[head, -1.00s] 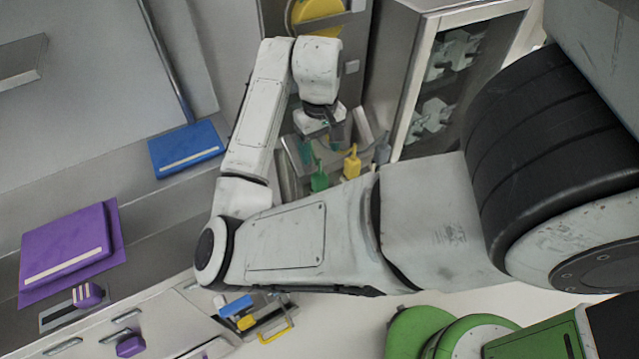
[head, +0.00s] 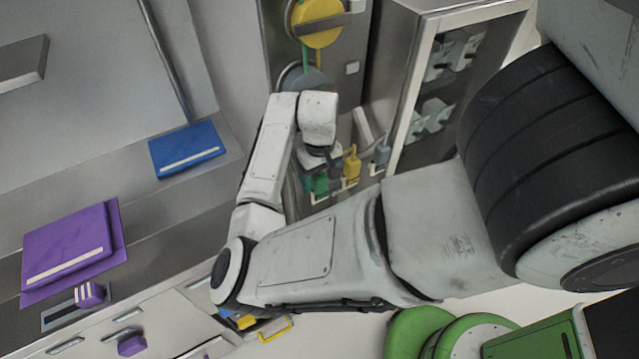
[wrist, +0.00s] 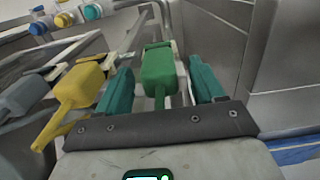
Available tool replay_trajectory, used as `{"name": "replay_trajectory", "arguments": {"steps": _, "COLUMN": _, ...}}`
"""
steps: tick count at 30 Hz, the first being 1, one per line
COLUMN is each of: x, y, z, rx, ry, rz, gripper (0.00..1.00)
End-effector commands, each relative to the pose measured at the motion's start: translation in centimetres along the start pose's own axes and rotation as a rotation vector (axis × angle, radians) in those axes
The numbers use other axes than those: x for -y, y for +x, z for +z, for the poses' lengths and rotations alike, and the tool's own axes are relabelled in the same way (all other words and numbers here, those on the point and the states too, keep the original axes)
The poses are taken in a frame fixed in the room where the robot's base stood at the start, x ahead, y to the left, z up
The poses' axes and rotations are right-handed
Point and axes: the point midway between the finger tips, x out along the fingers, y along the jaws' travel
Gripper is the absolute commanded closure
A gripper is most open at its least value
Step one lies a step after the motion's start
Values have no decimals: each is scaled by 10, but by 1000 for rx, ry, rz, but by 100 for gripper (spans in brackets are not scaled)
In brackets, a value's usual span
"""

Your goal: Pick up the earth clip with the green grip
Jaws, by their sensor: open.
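The earth clip with the green grip (wrist: 160,72) hangs on a metal rack and stands between the two teal fingers of my gripper (wrist: 158,67) in the wrist view. The gripper is open, with a visible gap on each side of the grip. In the head view the green grip (head: 319,184) shows just below my gripper (head: 326,169), partly covered by it. The clip's jaw end is hard to make out behind the grip.
A yellow clip (wrist: 75,95) and a grey clip (wrist: 22,97) hang to the left of the green one in the wrist view. A grey metal wall (wrist: 215,45) stands close on the right. A glass-fronted cabinet (head: 408,85) stands right of the rack.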

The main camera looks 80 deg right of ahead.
Motion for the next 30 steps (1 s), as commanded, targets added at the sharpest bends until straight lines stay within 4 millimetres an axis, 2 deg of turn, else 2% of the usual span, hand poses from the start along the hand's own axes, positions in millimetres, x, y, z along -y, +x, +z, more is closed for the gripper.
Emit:
{"name": "replay_trajectory", "arguments": {"steps": 6, "x": 0, "y": 1, "z": 0, "rx": 0, "ry": 0, "rz": 0, "gripper": 33}}
{"name": "replay_trajectory", "arguments": {"steps": 26, "x": 0, "y": 0, "z": 0, "rx": 0, "ry": 0, "rz": 1, "gripper": 96}}
{"name": "replay_trajectory", "arguments": {"steps": 30, "x": 0, "y": 0, "z": 0, "rx": -1, "ry": 0, "rz": 1, "gripper": 99}}
